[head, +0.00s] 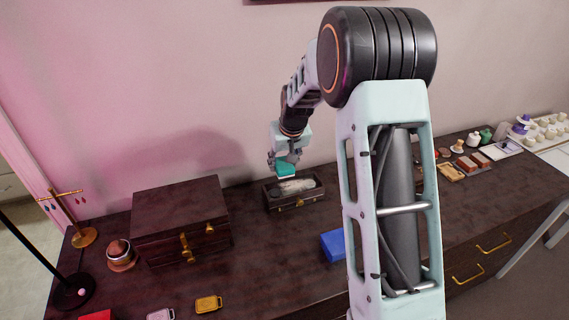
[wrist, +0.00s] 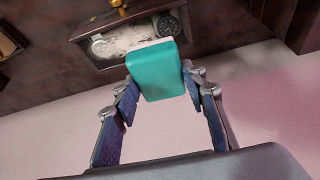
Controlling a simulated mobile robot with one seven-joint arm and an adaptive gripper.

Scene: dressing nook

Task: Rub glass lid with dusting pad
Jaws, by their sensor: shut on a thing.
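My gripper (head: 284,156) is shut on the teal dusting pad (head: 285,170), which has a pale layer on its far face. In the wrist view, the pad (wrist: 157,76) sits between the two fingers of my gripper (wrist: 158,80). The glass lid (head: 298,187) is the clear top of a small dark wooden box with a brass latch on its front. The pad is at the lid's back left part in the head view. The glass lid (wrist: 126,38) also shows beyond the pad in the wrist view. I cannot tell whether pad and glass touch.
A dark wooden chest (head: 180,217) with brass fittings stands left of the glass-lidded box. A blue block (head: 333,245) lies in front to the right, partly behind my arm. A brass earring stand (head: 82,234) is far left. The wall is close behind the dresser top.

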